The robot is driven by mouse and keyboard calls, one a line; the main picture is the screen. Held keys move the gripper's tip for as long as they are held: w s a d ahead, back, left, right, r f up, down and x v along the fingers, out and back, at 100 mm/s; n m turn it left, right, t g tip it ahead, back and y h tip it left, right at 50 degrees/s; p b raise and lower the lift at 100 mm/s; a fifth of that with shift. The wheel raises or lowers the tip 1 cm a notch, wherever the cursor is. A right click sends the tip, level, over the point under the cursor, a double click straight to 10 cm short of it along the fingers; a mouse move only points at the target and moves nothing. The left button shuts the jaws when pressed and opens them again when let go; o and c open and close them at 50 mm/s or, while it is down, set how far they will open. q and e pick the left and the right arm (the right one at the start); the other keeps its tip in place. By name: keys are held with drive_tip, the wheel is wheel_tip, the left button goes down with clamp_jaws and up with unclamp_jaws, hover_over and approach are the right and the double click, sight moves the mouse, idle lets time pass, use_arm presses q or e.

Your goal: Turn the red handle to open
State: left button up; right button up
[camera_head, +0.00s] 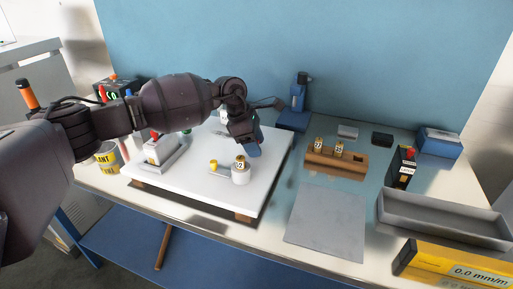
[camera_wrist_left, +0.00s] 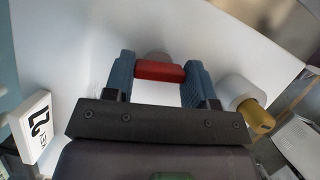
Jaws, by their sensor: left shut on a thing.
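The red handle (camera_wrist_left: 160,71) shows in the left wrist view as a short red bar. It lies between the two blue fingers of my left gripper (camera_wrist_left: 158,78), which is shut on it. A grey round part shows just behind the handle. In the head view my left gripper (camera_head: 252,148) is over the back right part of the white board (camera_head: 200,193), and the handle is hidden behind it. My right gripper is in neither view.
A white device (camera_head: 160,150) with a red top stands on the board's left. A wooden rack (camera_head: 335,164) and a grey mat (camera_head: 325,220) lie to the right.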

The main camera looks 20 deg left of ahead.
use_arm(q)
drive_tip(key=shift+f+m+b, duration=0.2)
drive_tip(key=shift+m+b, duration=0.2)
drive_tip(key=shift+m, duration=0.2)
drive_tip(key=shift+r+m+g+b, duration=0.15)
drive_tip(key=shift+m+g+b, duration=0.25)
drive_tip(key=shift+m+g, duration=0.1)
drive_tip(key=shift+r, duration=0.15)
drive_tip(key=o, duration=0.9)
drive_tip(key=shift+o, duration=0.2)
drive_tip(key=v, duration=1)
drive_tip(key=shift+r, duration=0.35)
drive_tip(key=shift+a, duration=0.1)
